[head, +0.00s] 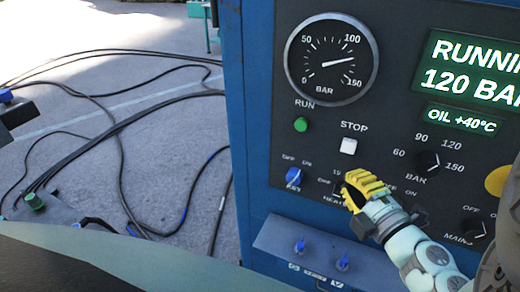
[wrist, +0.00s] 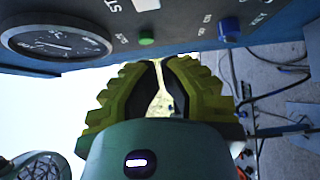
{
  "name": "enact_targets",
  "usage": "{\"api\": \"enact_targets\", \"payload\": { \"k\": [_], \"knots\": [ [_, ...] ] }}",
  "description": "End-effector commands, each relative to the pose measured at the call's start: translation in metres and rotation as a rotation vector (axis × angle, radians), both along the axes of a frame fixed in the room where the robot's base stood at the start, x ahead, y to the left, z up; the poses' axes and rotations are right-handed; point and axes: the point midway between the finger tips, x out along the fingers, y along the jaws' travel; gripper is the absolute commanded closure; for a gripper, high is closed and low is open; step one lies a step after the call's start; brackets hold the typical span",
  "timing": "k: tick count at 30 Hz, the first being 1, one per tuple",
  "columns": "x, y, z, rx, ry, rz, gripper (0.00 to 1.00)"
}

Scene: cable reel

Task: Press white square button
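The white square button (head: 348,146) sits under the STOP label on the dark control panel. Part of it shows at the top edge of the wrist view (wrist: 145,4). My gripper (head: 352,188) has yellow ribbed fingers and appears just below the button in the head view, in front of the panel's lower knobs. In the wrist view the fingertips (wrist: 160,62) are nearly together, with a narrow gap behind them and nothing held. The distance from the fingertips to the panel is hard to judge.
A green RUN button (head: 301,124) and a blue key switch (head: 293,177) are left of the button. A pressure gauge (head: 331,60) is above, and the BAR knob (head: 427,161) is to the right. A ledge (head: 330,262) juts out below. Cables (head: 120,150) lie on the floor.

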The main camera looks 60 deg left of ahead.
Motion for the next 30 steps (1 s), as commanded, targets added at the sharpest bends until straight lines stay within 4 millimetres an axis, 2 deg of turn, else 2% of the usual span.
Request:
{"api": "enact_targets", "payload": {
  "k": [12, 21, 30],
  "knots": [
    [0.014, 0.048, 0.003, 0.000, 0.002, 0.001, 1.00],
    [0.039, 0.062, 0.003, 0.003, -0.002, 0.000, 1.00],
    [0.044, 0.066, 0.000, -0.001, 0.001, 0.004, 1.00]
  ]
}}
